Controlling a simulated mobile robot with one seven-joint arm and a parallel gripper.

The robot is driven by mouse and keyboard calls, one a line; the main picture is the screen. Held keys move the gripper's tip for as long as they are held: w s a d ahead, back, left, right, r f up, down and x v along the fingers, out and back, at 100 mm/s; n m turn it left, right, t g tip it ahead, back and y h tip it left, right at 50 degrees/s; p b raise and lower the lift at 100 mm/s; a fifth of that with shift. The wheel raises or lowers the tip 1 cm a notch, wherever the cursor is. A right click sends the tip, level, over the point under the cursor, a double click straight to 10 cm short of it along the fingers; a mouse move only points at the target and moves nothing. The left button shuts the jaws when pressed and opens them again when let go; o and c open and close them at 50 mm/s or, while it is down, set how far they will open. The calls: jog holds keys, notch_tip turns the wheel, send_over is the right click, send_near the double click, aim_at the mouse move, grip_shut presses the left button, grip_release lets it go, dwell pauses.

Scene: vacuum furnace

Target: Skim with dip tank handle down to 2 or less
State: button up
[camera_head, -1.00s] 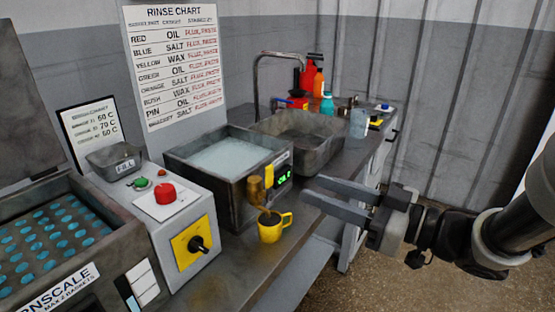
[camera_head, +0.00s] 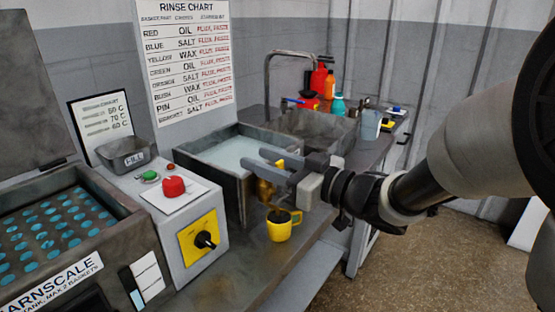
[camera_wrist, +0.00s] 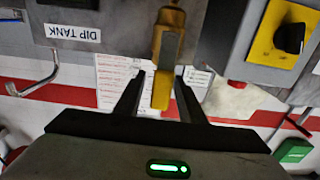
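The dip tank (camera_head: 203,178) stands on the bench, an open dark metal tank with pale liquid (camera_head: 235,153). Its brass-yellow handle (camera_head: 265,192) is on the front side; it also shows in the wrist view (camera_wrist: 168,28), near the DIP TANK label (camera_wrist: 73,33). My gripper (camera_head: 264,163) is at the tank's front, beside the handle. In the wrist view my gripper (camera_wrist: 159,76) is open, with the handle between its fingers and visible gaps on both sides. The tank's green number display is hidden behind my gripper in the head view.
To the left is a control box with a red button (camera_head: 174,187) and black knob (camera_head: 205,240). A grey sink (camera_head: 310,130) and several bottles stand behind. The floor at right is clear.

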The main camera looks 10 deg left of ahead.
grip_shut()
